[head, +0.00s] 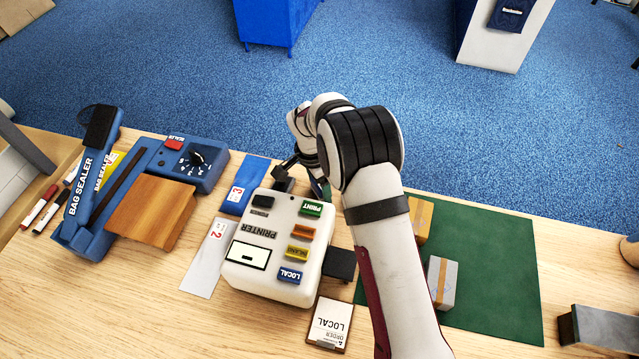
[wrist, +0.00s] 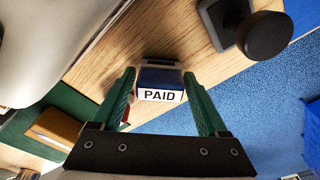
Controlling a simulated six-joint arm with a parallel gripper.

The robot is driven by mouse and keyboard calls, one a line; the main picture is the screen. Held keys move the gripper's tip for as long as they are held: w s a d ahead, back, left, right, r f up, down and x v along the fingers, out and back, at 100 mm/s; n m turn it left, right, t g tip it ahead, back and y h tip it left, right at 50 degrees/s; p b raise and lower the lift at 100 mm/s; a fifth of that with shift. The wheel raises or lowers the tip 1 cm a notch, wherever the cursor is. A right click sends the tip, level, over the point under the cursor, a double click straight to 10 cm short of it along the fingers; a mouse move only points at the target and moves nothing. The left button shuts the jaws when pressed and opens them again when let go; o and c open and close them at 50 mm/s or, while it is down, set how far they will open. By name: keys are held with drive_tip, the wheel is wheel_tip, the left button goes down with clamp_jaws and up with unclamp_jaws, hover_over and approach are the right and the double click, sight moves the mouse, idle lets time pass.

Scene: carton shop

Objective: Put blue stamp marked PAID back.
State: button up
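The blue stamp marked PAID (wrist: 160,80) shows in the wrist view, with its white PAID label facing the camera. In the head view my gripper (head: 319,188) is just beyond the printer's far right corner, mostly hidden behind my arm, and the stamp cannot be made out.
A dark square piece with a round black knob (wrist: 265,35) stands close by on the right. The white label printer (head: 240,262) is beside my arm. A green mat (head: 500,290) carries a grey box (head: 442,280) and an orange box (head: 421,218). A blue bag sealer (head: 88,190) stands left.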

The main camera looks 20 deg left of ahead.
drive_tip(key=shift+o, duration=0.9)
wheel_tip(320, 180, up, 12)
drive_tip(key=s+a, duration=0.1)
drive_tip(key=s+d+r+n+y, duration=0.1)
drive_tip(key=s+d+r, duration=0.8)
drive_tip(key=d, duration=0.4)
drive_tip(key=s+d+n+y, duration=0.1)
drive_tip(key=s+d, duration=0.2)
drive_tip(key=s, duration=0.7)
drive_tip(key=s+d+n+g, duration=0.1)
drive_tip(key=s+d, duration=0.3)
drive_tip(key=s, duration=0.6)
drive_tip(key=shift+s+d+f+y, duration=0.2)
drive_tip(key=shift+s+y, duration=0.15)
drive_tip(key=shift+y, duration=0.05)
